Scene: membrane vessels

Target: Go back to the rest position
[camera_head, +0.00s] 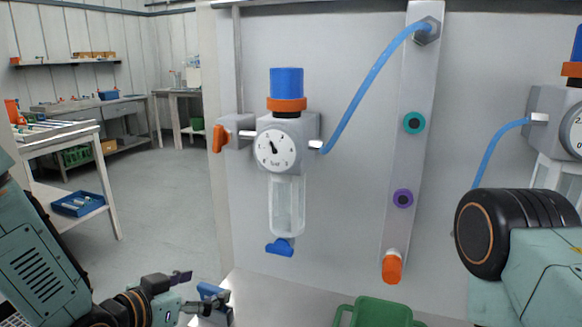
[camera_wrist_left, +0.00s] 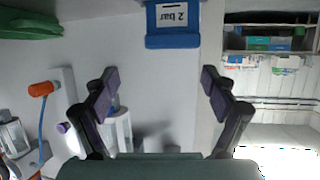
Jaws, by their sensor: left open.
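My left gripper (camera_head: 190,292) is low in the head view, below and left of the regulator. It is open, and in the left wrist view its two fingers (camera_wrist_left: 160,80) stand wide apart with nothing between them. A blue block (camera_head: 214,302) stands just right of the fingertips in the head view. In the left wrist view a blue block (camera_wrist_left: 172,40) with a white "2 bar" label lies beyond the fingertips, apart from them. On the right, part of my right arm (camera_head: 525,255) shows, but its gripper is out of view.
A regulator (camera_head: 287,135) with blue knob, gauge and clear bowl hangs on the grey panel. A blue hose (camera_head: 360,85) runs to a rail (camera_head: 408,160) with coloured ports. A green container (camera_head: 380,314) stands at the bottom. A second regulator (camera_head: 550,110) is at right. Open floor lies left.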

